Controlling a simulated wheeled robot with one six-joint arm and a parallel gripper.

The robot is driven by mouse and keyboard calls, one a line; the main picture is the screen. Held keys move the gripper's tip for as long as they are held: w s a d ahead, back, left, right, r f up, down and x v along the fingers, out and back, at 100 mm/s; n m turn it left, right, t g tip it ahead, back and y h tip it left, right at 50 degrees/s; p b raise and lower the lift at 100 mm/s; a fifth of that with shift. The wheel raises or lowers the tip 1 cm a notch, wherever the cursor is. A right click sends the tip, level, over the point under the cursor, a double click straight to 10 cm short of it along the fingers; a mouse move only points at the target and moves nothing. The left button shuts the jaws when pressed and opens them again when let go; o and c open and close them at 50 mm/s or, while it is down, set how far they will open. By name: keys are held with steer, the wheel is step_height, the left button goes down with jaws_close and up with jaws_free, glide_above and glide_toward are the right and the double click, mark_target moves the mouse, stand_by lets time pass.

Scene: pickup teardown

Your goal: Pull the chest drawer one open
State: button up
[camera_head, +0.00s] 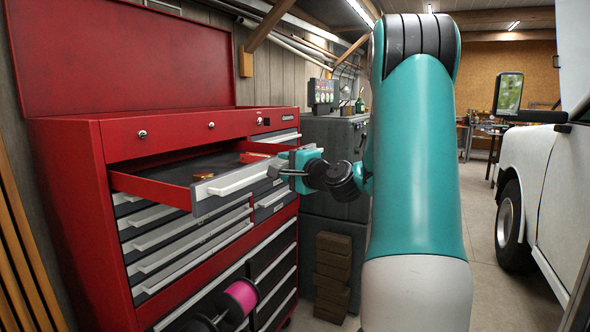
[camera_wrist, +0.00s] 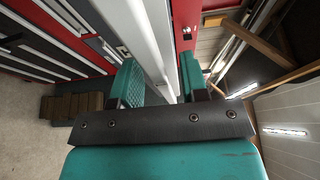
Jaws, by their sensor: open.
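The red tool chest (camera_head: 75,180) stands at the left with its lid raised. Its top wide drawer (camera_head: 150,189) is pulled out, showing a dark inside and a small orange-brown item (camera_head: 203,176). The drawer front has a long pale handle (camera_head: 240,179). My gripper (camera_head: 284,168) is at the right end of that drawer front. In the wrist view my gripper (camera_wrist: 161,82) is open, its teal fingers on either side of a long pale bar (camera_wrist: 147,35) that looks like the handle. Whether the fingers touch it I cannot tell.
Closed drawers lie below, with pink and dark spools (camera_head: 240,297) low in front. A dark cabinet (camera_head: 335,140) and stacked brown boxes (camera_head: 332,275) stand right of the chest. A white vehicle (camera_head: 560,190) is at far right. Floor between is clear.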

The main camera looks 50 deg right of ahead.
steer(key=b+v, duration=0.3)
steer(key=v, duration=0.8)
steer(key=shift+s+a+b, duration=0.2)
steer(key=shift+s+b, duration=0.15)
steer(key=shift+b, duration=0.05)
